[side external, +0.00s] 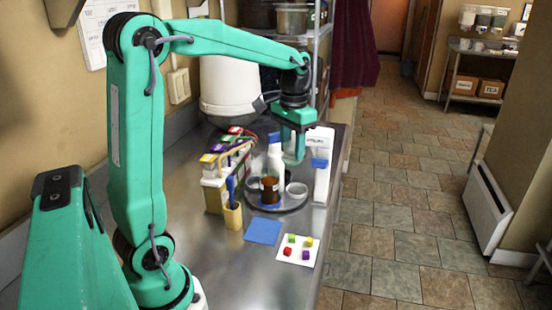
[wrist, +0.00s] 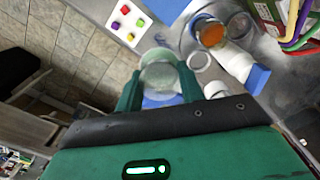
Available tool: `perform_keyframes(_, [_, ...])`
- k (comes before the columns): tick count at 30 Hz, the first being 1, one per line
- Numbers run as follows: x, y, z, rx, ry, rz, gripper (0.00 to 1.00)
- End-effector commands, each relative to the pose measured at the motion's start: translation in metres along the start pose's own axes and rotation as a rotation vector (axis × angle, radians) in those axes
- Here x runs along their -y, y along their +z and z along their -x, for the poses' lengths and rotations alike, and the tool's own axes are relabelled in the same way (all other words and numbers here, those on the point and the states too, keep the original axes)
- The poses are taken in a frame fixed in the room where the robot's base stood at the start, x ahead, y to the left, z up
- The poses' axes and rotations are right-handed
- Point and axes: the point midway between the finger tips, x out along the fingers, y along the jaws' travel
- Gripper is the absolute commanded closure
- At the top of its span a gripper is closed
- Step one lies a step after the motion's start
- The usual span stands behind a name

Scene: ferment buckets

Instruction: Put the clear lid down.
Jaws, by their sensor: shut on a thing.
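My gripper (wrist: 158,88) is shut on a pale, see-through round thing, the clear lid (wrist: 160,74), in the wrist view. The lid sits between the two green fingertips. In the side view my gripper (side external: 294,155) points down above the far right part of the steel counter, between a white bottle and a white carton. The lid cannot be made out clearly there. A round tray (side external: 283,208) stands on the counter nearer the base. It holds an amber jar (side external: 269,190) and a small white cup (side external: 296,190); the jar also shows in the wrist view (wrist: 211,35).
The white bottle (side external: 275,158) and carton (side external: 321,185) stand close to my gripper. A large white bucket (side external: 228,88) is behind. Several colour-topped boxes (side external: 214,170) stand left of the tray. A blue mat (side external: 262,231) and a white card with cubes (side external: 297,250) lie in front.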

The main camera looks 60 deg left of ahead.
Motion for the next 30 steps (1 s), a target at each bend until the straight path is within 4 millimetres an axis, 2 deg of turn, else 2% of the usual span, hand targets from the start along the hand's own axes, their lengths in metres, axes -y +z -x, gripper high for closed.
perform_keyframes(14, [-0.007, 0.005, -0.008, 0.001, 0.000, -0.012, 0.84])
perform_keyframes(20, [-0.024, 0.019, -0.027, 0.001, 0.000, -0.042, 0.84])
perform_keyframes(30, [-0.060, 0.064, -0.076, 0.002, 0.000, -0.111, 0.84])
